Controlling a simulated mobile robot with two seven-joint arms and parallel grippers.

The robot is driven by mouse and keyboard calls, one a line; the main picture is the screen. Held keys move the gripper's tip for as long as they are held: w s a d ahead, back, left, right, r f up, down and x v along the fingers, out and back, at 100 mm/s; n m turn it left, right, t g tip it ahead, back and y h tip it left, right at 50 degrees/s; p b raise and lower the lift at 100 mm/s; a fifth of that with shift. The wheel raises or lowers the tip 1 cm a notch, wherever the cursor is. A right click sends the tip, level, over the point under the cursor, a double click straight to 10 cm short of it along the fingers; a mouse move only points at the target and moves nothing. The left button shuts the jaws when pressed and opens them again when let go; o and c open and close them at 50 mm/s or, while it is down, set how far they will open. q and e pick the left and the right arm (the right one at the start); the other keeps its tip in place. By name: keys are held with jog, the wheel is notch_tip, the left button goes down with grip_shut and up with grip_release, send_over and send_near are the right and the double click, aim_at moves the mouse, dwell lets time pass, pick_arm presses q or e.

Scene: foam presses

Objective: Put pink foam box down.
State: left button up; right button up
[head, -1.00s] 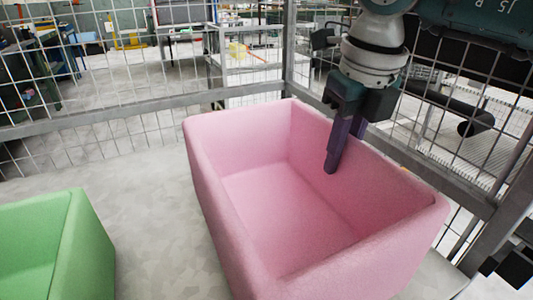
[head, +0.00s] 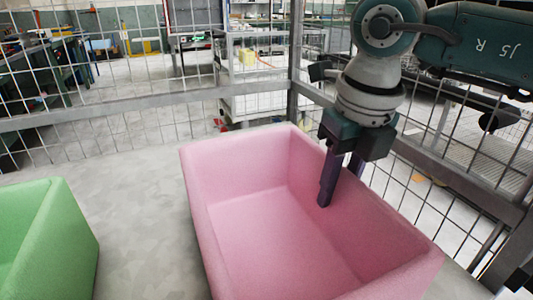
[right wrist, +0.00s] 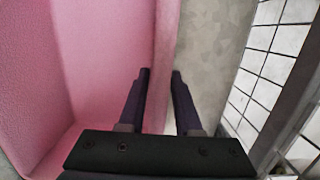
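The pink foam box (head: 202,220) is a large, open-topped tub in the middle of the head view, empty inside. Its lower front part is cut off by the picture edge. My right gripper (head: 338,185) is over its right wall, one finger inside and the other outside. I cannot tell whether the box's underside touches the grey surface (head: 130,190). My left gripper is not in view.
A green foam box (head: 75,235) stands at the left, apart from the pink one, with bare grey surface between them. A wire-mesh fence with grey rails (head: 150,101) runs behind and to the right, close to the pink box and my right arm.

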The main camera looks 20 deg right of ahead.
jog(key=shift+o, duration=1)
